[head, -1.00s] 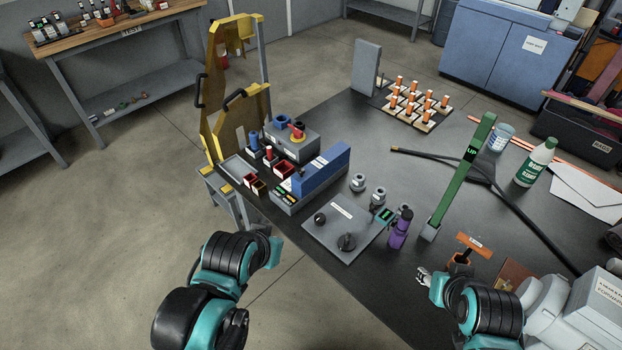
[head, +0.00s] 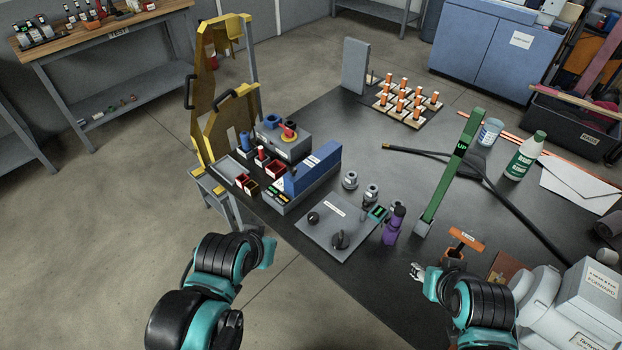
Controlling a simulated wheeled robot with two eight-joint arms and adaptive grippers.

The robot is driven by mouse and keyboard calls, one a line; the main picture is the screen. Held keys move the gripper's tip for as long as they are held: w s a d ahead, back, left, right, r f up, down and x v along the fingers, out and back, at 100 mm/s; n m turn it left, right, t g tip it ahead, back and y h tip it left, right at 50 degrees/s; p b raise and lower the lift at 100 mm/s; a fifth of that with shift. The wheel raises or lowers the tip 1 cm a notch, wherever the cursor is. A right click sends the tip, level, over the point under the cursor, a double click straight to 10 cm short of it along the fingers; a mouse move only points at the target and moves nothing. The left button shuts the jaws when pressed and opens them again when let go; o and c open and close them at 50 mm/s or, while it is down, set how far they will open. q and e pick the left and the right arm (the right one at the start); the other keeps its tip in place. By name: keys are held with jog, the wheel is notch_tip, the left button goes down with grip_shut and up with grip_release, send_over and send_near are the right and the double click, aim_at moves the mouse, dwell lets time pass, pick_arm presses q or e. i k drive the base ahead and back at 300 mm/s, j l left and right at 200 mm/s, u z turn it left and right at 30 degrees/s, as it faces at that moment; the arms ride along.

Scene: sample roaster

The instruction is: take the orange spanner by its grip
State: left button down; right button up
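The orange spanner (head: 467,239) is in the head view at the lower right. My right gripper (head: 417,271) is just left of the holder and apart from the spanner. Its small silver fingers are partly visible, too small to tell whether they are open. My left gripper (head: 259,231) is off the table's left front side, far from the spanner. It is mostly hidden behind its own arm, and its opening cannot be seen.
A green upright bar marked UP (head: 450,175) and a purple bottle (head: 394,226) stand left of the spanner. A grey panel with knobs (head: 335,228) lies farther left. A black hose (head: 505,195) crosses the table behind. A brown pad (head: 503,266) lies to the right.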

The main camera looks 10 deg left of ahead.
aim_at(465, 238)
jog(key=z, duration=1)
jog(key=i+z, duration=0.15)
jog(key=z, duration=0.2)
jog(key=i+z, duration=0.2)
jog(key=z, duration=0.15)
jog(key=i+j+z, duration=0.1)
jog(key=z, duration=0.3)
